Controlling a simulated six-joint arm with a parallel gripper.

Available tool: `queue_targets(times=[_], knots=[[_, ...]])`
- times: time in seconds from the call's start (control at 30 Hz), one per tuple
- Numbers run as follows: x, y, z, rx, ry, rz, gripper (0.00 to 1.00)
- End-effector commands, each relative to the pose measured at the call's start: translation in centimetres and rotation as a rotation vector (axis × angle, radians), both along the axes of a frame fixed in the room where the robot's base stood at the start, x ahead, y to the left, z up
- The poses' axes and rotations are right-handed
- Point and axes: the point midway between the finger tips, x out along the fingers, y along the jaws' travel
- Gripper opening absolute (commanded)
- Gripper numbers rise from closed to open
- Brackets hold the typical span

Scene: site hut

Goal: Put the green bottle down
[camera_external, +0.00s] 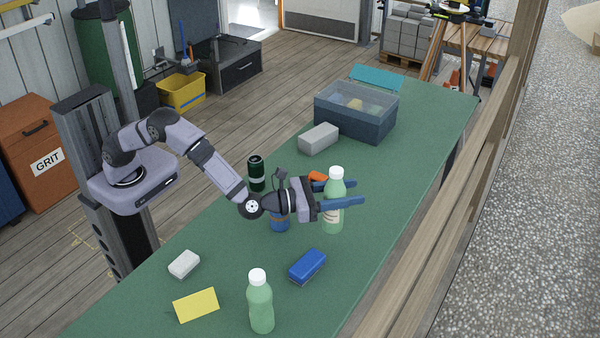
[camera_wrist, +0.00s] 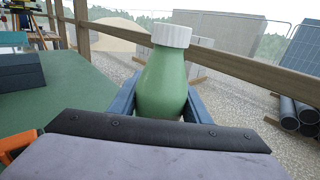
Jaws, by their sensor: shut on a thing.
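A pale green bottle (camera_external: 334,213) with a white cap and a label stands upright between the two blue fingers of my gripper (camera_external: 358,192). My gripper is shut on it, reaching in from the left, level with the table. In the wrist view the bottle (camera_wrist: 163,84) fills the gap between the fingers (camera_wrist: 162,103). I cannot tell whether its base touches the green table (camera_external: 205,268). A second green bottle (camera_external: 260,305) with a white cap stands upright on the table's near part, apart from my gripper.
A blue block (camera_external: 307,266), yellow card (camera_external: 196,305) and whitish block (camera_external: 184,264) lie nearer. A dark can (camera_external: 256,173), blue can (camera_external: 280,220) and orange thing (camera_external: 318,177) are by my arm. A grey block (camera_external: 319,138) and dark bin (camera_external: 352,123) stand farther back. The far right is clear.

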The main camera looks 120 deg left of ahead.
Motion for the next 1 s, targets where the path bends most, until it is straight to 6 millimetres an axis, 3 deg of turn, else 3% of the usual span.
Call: queue_targets(times=[0.13,0.47,0.73,1.0], knots=[[0.0,0.0,-1.8,0.001,0.001,0.0,0.21],[0.0,0.0,-2.9,0.001,-0.001,0.0,0.21],[-0.1,0.0,-5.8,0.001,0.001,0.001,0.21],[0.0,0.0,-6.1,0.001,-0.002,0.0,0.21]])
